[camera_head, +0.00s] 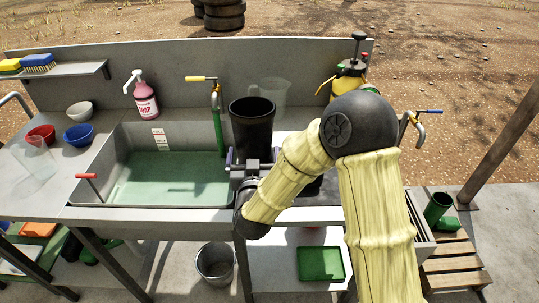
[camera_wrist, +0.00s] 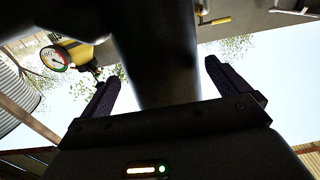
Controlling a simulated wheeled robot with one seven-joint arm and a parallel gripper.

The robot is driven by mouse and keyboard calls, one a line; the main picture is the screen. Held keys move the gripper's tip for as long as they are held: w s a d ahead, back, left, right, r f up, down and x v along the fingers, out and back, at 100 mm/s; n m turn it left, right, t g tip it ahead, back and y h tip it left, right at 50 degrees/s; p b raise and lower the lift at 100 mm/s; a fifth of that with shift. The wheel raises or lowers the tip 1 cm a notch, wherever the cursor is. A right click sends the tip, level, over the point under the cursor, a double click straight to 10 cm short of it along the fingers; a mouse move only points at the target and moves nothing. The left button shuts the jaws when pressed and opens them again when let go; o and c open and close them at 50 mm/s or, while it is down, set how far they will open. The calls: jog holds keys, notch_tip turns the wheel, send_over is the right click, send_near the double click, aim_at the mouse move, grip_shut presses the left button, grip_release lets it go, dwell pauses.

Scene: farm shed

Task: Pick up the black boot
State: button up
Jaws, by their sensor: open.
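The black boot (camera_head: 252,122) stands upright at the sink's right side, its round open top facing up. Its lower part is hidden behind my gripper and arm. My gripper (camera_head: 253,160) is in front of the boot, with one finger showing at each side of it. In the wrist view, the dark shaft of the boot (camera_wrist: 158,55) runs between the two spread fingers of my gripper (camera_wrist: 165,68). A gap shows between the boot and each finger, so the jaws are open around it or just before it; the exact depth is hard to tell.
The water-filled basin (camera_head: 170,180) lies left of the boot, with a green tap (camera_head: 217,125) close beside it. A clear jug (camera_head: 272,96) stands behind the boot, and a yellow sprayer (camera_head: 348,82) stands behind my arm. A pink soap bottle (camera_head: 146,102) is at the back left.

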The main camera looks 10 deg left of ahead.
jog(key=x, duration=0.2)
jog(key=p+x, duration=0.1)
jog(key=x, duration=0.1)
jog(key=shift+w+a+f, duration=0.2)
jog(key=shift+w+f, duration=0.05)
jog(key=shift+w, duration=0.1)
jog(key=shift+c, duration=0.2)
jog(key=shift+r, duration=0.1)
jog(key=c, duration=1.1)
jog(key=shift+r, duration=5.05)
jog(key=shift+c, duration=0.2)
